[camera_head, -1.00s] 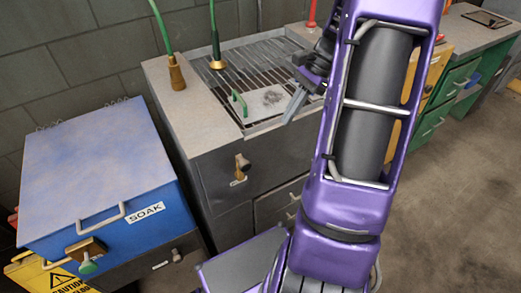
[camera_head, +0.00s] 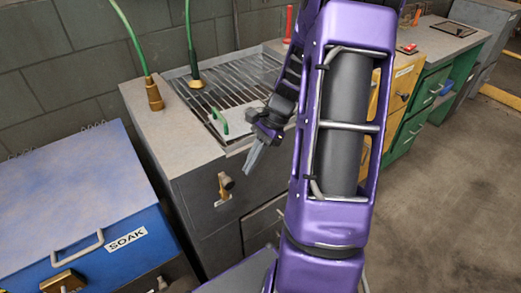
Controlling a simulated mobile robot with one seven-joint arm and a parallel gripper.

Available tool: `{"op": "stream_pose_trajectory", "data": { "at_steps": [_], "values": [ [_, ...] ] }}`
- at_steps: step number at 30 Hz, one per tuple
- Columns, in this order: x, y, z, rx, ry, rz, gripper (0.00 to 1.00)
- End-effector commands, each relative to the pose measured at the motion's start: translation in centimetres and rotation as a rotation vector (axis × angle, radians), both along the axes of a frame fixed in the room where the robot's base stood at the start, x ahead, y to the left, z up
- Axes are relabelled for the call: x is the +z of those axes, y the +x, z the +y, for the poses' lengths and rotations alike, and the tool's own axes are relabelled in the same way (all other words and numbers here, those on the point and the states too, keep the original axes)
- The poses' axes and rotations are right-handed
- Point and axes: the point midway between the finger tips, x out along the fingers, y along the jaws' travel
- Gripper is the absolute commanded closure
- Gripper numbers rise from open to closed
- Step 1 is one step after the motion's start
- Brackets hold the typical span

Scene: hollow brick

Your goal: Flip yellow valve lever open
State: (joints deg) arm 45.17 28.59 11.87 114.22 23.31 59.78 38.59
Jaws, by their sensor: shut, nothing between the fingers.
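My gripper (camera_head: 254,158) is shut and empty, pointing down in front of the grey cabinet (camera_head: 200,205) near its top front edge. A tan-brass fitting with a dark knob (camera_head: 226,183) sits on the cabinet front, to the left of and below my fingertips, apart from them. Another brass-coloured fitting (camera_head: 63,282) is on the front of the blue SOAK box, cut by the lower picture edge. No lever shows a clear yellow, so I cannot tell which one is the valve lever. My arm covers part of the cabinet's right side.
A metal grate (camera_head: 245,78) with a white plate and green handle (camera_head: 222,121) tops the cabinet. Green hoses with brass ends (camera_head: 153,96) hang above. The blue SOAK box (camera_head: 75,195) stands at left. Yellow drawers (camera_head: 403,90) and green drawers (camera_head: 432,95) stand right; the floor there is clear.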

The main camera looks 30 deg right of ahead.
Motion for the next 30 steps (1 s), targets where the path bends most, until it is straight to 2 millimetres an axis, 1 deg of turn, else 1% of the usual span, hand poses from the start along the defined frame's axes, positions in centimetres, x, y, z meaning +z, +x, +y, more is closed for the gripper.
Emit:
{"op": "stream_pose_trajectory", "data": {
  "at_steps": [1, 3, 8, 21, 30],
  "values": [
    [-0.1, 0.0, 0.9, 0.004, -0.002, -0.003, 1.00],
    [-0.3, 0.0, 1.7, 0.003, -0.001, -0.002, 1.00],
    [-0.4, 0.0, 2.7, 0.001, -0.002, -0.003, 1.00],
    [-0.4, 0.0, 2.9, 0.001, -0.005, -0.002, 1.00],
    [-0.2, 0.6, 3.3, 0.002, -0.056, -0.004, 1.00]
  ]
}}
